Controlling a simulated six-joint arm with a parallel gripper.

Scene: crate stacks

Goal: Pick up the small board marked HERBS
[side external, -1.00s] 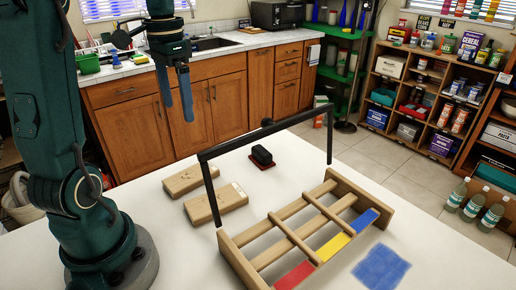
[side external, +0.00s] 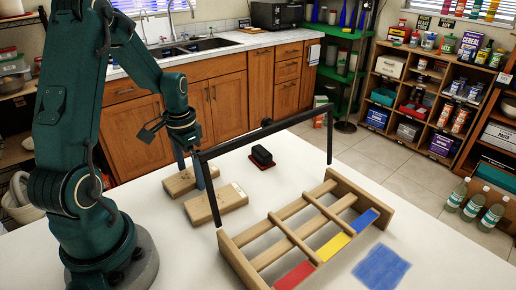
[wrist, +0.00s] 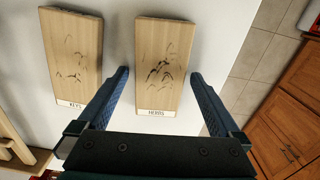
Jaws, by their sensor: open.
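The HERBS board (wrist: 165,45) is a light wood block with dark marks and a white label at its near end in the wrist view. In the side view the HERBS board (side external: 177,184) lies flat on the white table, the farther of two boards. My gripper (wrist: 160,74) is open and empty, with one blue finger on each side of the HERBS board's label end. The side view also shows my gripper (side external: 190,174) pointing down at this board. Whether the fingers touch it or the table cannot be told.
The similar KEYS board (wrist: 73,50) lies beside it on the left in the wrist view. A wooden rack (side external: 229,240) with coloured strips and a black bar frame (side external: 206,181) stand to the right. A small black block on a red base (side external: 261,157) sits behind the boards.

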